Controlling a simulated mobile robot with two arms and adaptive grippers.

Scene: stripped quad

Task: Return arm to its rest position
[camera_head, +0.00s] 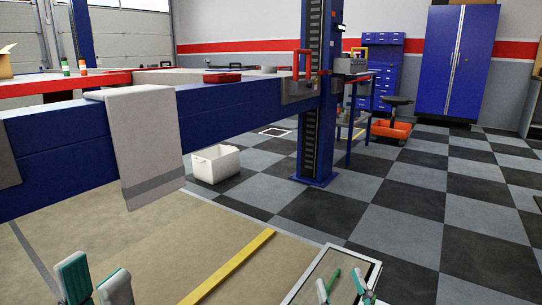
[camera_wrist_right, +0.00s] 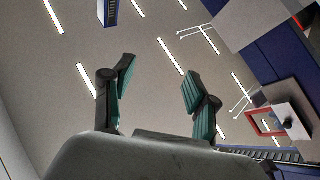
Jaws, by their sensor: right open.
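My left gripper (camera_head: 95,284) shows at the lower left edge of the head view. Its two teal-padded fingers stand apart with nothing seen between them. My right gripper (camera_head: 345,291) shows at the bottom edge, right of centre, in front of a white-framed panel. In the right wrist view its fingers (camera_wrist_right: 160,88) are spread and empty, with the ceiling and its strip lights behind them. The rest of both arms is out of the head view.
A blue lift beam (camera_head: 235,108) with a grey cloth (camera_head: 145,140) over it crosses the left, meeting a blue post (camera_head: 315,150). A white bin (camera_head: 215,165) stands on the floor. A white-framed panel (camera_head: 312,284) lies low by my right gripper.

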